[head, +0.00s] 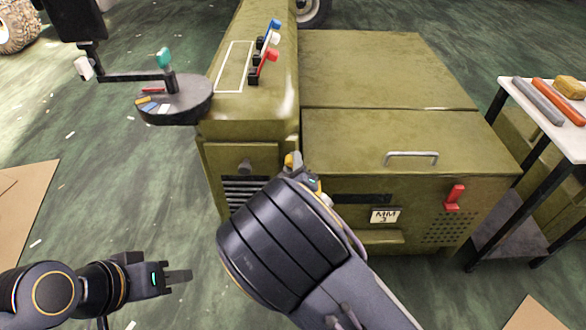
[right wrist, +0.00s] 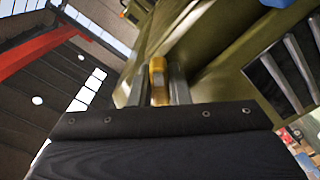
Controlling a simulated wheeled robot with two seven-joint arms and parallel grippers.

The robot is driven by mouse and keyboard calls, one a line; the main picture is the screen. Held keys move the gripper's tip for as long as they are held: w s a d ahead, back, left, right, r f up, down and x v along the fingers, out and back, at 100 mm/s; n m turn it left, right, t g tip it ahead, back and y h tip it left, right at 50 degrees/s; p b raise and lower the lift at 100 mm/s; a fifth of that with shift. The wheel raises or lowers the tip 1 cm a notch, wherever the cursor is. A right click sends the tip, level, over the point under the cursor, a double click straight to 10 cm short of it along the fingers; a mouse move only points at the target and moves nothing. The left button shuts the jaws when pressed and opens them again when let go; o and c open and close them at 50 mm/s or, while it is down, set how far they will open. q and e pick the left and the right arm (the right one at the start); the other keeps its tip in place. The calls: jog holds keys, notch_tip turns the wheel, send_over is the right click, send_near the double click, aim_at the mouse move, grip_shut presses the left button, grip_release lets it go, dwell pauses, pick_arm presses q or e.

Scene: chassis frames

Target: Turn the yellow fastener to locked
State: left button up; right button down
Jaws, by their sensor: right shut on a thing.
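The yellow fastener (head: 290,160) shows in the head view as a small yellow piece at the front corner of the olive machine, just beyond my right gripper (head: 307,182). My right wrist hides most of that gripper and the panel behind it. In the right wrist view the yellow fastener (right wrist: 158,80) sits between the two fingers of my right gripper (right wrist: 157,92), which is shut on it. Which way the fastener is turned cannot be told. My left gripper (head: 178,277) is low at the left, away from the machine; its finger gap is not clear.
The olive machine (head: 385,65) has a lid handle (head: 412,157), a red latch (head: 455,196) and several coloured levers (head: 272,50). A round black tray (head: 185,100) juts out at its left. A white-topped table (head: 560,125) stands right. Floor at left is mostly open.

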jog(key=m+b, duration=0.1)
jog(key=m, duration=0.1)
jog(key=m+b, duration=0.2)
jog(key=shift+f+m, duration=0.2)
jog(key=shift+m, duration=0.1)
jog(key=shift+r+m+b, duration=0.1)
jog(key=shift+m+b, duration=1.45)
jog(key=shift+m, duration=0.65)
jog(key=c, duration=1.4)
grip_release()
jog(key=shift+r, duration=0.1)
jog(key=shift+s, duration=0.1)
jog(key=s+p, duration=0.1)
jog(key=s, duration=0.6)
jog(key=shift+s+p, duration=0.35)
